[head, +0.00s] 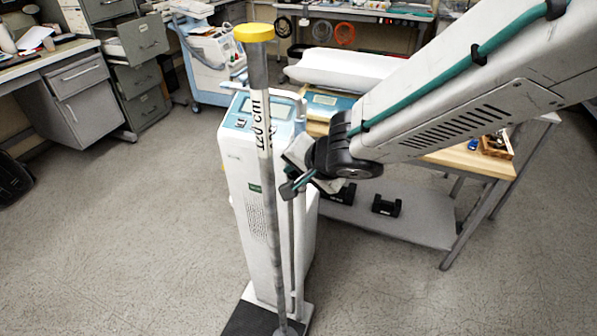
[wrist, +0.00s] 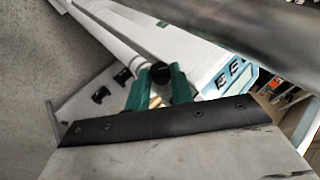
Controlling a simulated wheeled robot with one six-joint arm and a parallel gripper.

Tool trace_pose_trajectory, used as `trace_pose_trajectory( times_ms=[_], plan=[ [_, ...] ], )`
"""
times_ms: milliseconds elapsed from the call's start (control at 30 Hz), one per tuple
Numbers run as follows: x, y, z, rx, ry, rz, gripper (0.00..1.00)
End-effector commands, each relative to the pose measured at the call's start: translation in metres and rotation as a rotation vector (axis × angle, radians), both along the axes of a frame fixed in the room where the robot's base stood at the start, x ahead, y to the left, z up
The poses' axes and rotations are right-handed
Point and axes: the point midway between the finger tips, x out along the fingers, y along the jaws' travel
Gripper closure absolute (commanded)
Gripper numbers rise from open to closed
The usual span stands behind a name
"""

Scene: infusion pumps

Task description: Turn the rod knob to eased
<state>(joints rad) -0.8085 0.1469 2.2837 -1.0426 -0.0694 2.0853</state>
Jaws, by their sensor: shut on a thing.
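My gripper (head: 290,187) is at the upper right side of a white floor-standing device (head: 250,170), behind a tall grey pole. In the wrist view its two teal fingers (wrist: 160,80) are shut on a small black knob (wrist: 160,72). The knob sits at the end of a thin white rod (wrist: 112,38) that runs off to the upper left. In the head view the knob is hidden at the gripper, and a thin rod (head: 299,250) runs down the device's side below it. No setting mark on the knob is readable.
The tall pole (head: 265,180), with a yellow cap (head: 254,32) and "120 cm" on it, stands close in front of the device and gripper. A wooden-topped workbench (head: 470,160) stands behind on the right.

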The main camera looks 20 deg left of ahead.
Motion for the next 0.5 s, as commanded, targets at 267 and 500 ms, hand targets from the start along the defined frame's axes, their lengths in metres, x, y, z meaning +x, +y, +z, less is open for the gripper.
trace_pose_trajectory(
  times_ms=[267, 500],
  plan=[
    [-0.0003, -0.0011, -0.0012, -0.003, 0.001, -0.001, 0.66],
    [0.0003, -0.0008, -0.0004, -0.001, 0.000, -0.002, 0.55]
  ],
)
